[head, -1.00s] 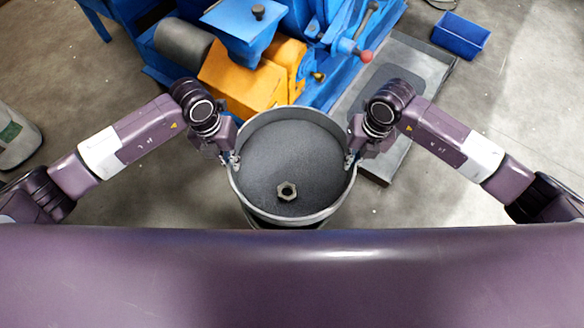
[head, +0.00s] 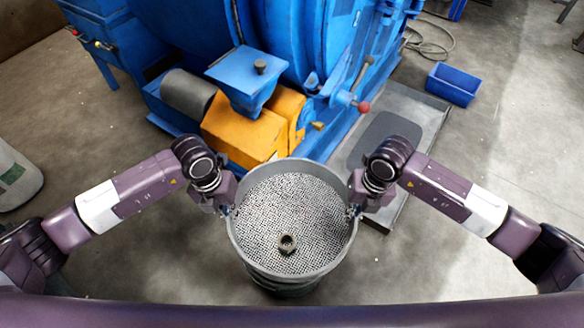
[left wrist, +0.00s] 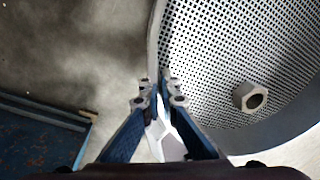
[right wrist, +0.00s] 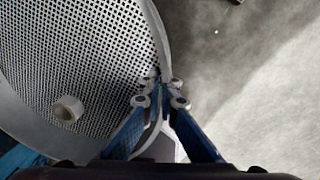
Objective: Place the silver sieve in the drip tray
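The silver sieve (head: 300,190) is a round pan with a perforated floor, in the middle of the head view. A hex nut (head: 287,244) lies in it, towards the near side. My left gripper (head: 229,208) is shut on its left rim; the rim passes between the fingertips in the left wrist view (left wrist: 158,90). My right gripper (head: 354,208) is shut on its right rim, as the right wrist view (right wrist: 160,92) also shows. The drip tray (head: 425,118) is a flat grey tray on the floor to the right, with a darker patch on it. My right arm hides part of it.
A blue machine (head: 290,40) with an orange block (head: 243,130) stands beyond the sieve, along the tray's left side. A blue bin (head: 453,84) is at the tray's far right. A pale drum (head: 15,175) stands at far left. The floor at right is clear.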

